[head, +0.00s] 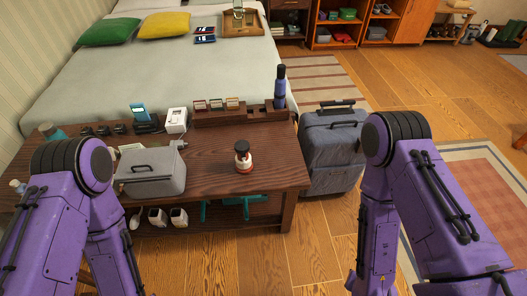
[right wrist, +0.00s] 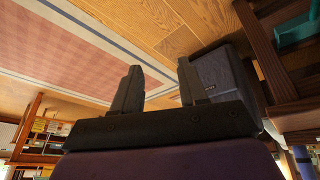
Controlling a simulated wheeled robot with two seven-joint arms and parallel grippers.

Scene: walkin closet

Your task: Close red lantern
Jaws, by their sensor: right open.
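The red lantern (head: 243,157) appears as a small upright object with a black top and a red and white body. It stands on the dark wooden bench (head: 215,165), right of its middle; whether it is open is too small to tell. My right gripper (right wrist: 159,65) shows in the right wrist view with its two fingers apart and nothing between them. It is low, off the bench, with the floor and rug beyond it. My left gripper is out of view; only my left arm shows at the left of the head view.
A grey case (head: 150,175) sits on the bench left of the lantern. A wooden rack (head: 232,116) and a dark blue bottle (head: 280,88) stand along the back. A grey suitcase (head: 330,150) stands beside the bench's right end. The bench top around the lantern is clear.

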